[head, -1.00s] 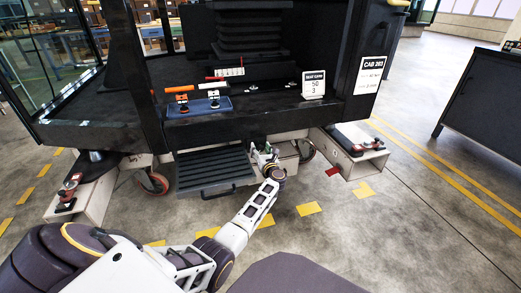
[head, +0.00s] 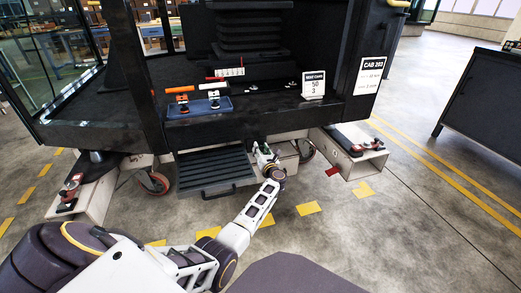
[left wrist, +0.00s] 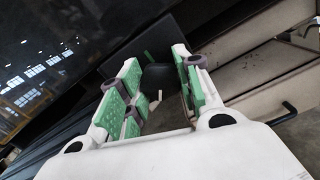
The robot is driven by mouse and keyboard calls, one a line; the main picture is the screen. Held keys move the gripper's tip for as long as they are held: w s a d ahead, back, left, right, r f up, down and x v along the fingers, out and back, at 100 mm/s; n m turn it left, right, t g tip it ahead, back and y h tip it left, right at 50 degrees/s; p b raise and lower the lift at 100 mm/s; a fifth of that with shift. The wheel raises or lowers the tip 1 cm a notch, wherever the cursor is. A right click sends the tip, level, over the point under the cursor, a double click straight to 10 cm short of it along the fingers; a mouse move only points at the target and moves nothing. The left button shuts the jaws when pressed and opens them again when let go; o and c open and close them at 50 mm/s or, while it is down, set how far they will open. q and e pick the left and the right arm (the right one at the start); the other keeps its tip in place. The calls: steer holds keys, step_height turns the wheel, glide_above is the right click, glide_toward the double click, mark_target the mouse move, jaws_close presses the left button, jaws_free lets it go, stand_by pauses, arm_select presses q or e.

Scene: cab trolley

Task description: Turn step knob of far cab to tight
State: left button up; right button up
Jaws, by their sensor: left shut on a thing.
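The black cab (head: 270,122) stands ahead, with a sign reading CAB 203 (head: 370,75). Its ribbed black step (head: 215,168) is low at the front. My left gripper (head: 263,152) is low under the cab's front edge, just right of the step. In the left wrist view, the dark rounded step knob (left wrist: 157,77) sits between the green-padded fingers of my left gripper (left wrist: 160,92), which is shut on it. A small green mark (left wrist: 147,56) and a small white mark (left wrist: 159,95) show by the knob. The knob's exact angle is unclear. My right gripper is out of view.
White outriggers with red clamps stand left (head: 85,195) and right (head: 357,160). A caster (head: 153,183) is left of the step. A dark cabinet (head: 485,105) stands right; floor before it is clear.

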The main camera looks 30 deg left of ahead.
arm_select(q)
steer(key=m+p, duration=0.2)
steer(key=m, duration=0.3)
steer(key=shift+p, duration=0.3)
steer(key=m+p, duration=0.3)
steer(key=m, duration=0.5)
steer(key=shift+d+f, duration=0.1)
steer(key=shift+m+p, duration=0.4)
steer(key=shift+m, duration=0.5)
steer(key=m+p, duration=0.1)
steer(key=m, duration=0.3)
steer(key=shift+m, duration=0.3)
steer(key=m+p, duration=0.1)
steer(key=m, duration=0.4)
steer(key=shift+f, duration=0.1)
steer(key=m, duration=0.4)
steer(key=shift+p, duration=0.4)
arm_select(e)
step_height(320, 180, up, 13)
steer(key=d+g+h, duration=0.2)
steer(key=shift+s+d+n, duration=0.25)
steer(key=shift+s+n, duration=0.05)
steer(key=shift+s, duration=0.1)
arm_select(q)
steer(key=shift+m, duration=0.4)
